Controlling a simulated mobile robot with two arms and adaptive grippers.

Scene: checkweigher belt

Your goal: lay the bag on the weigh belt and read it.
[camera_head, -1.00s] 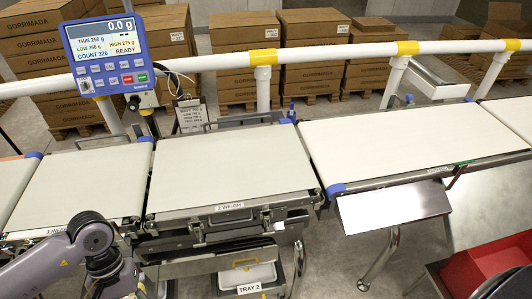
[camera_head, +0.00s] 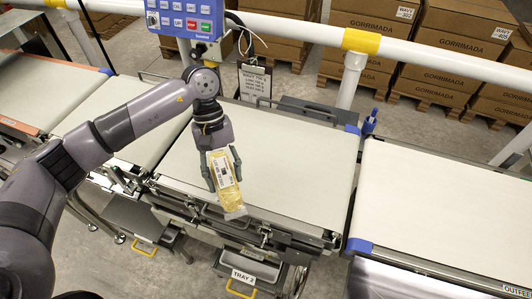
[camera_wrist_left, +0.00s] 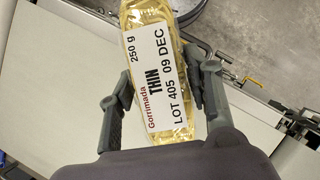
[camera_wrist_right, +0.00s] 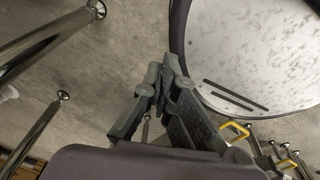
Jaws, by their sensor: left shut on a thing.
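My left gripper (camera_head: 222,180) is shut on a clear bag of yellow contents (camera_head: 228,195). In the left wrist view the bag (camera_wrist_left: 155,75) has a white label reading Gorrimada, THIN, 250 g, LOT 405, 09 DEC. The bag is over the near edge of the weigh belt (camera_head: 300,150); whether it touches cannot be told. The indicator (camera_head: 187,15) shows only its keypad; its display is out of frame. In the right wrist view my right gripper (camera_wrist_right: 165,75) has its fingers together, with nothing visible between them.
An infeed belt (camera_head: 118,108) lies left of the weigh belt and an outfeed belt (camera_head: 440,205) right of it. Tray 2 (camera_head: 245,276) hangs below. A clipboard (camera_head: 254,82) and a white rail (camera_head: 300,28) stand behind. The weigh belt is otherwise clear.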

